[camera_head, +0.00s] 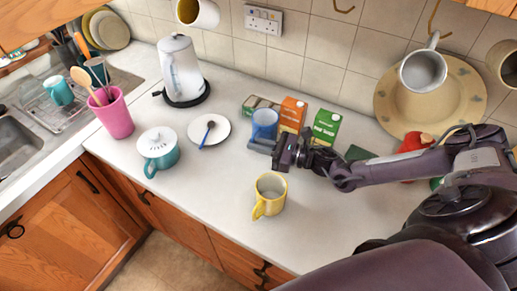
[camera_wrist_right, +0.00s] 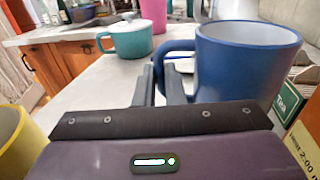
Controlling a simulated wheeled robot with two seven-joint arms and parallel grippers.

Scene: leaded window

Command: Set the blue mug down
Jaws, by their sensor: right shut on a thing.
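The blue mug (camera_head: 264,122) is upright at the back of the white counter, beside the cartons. It fills the right part of the right wrist view (camera_wrist_right: 248,68), its handle to the left. My right gripper (camera_head: 268,147) reaches in from the right and is shut on the mug's handle; its fingers also show in the wrist view (camera_wrist_right: 160,82). The mug's base is hidden by the gripper, so I cannot tell whether it touches the counter (camera_head: 215,195). My left gripper is not in view.
An orange carton (camera_head: 291,115) and a green carton (camera_head: 326,126) stand right of the mug. A yellow mug (camera_head: 270,193) stands in front. Left are a white plate with a spoon (camera_head: 220,131), a teal lidded pot (camera_head: 160,155) and a kettle (camera_head: 180,70). Mugs hang above.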

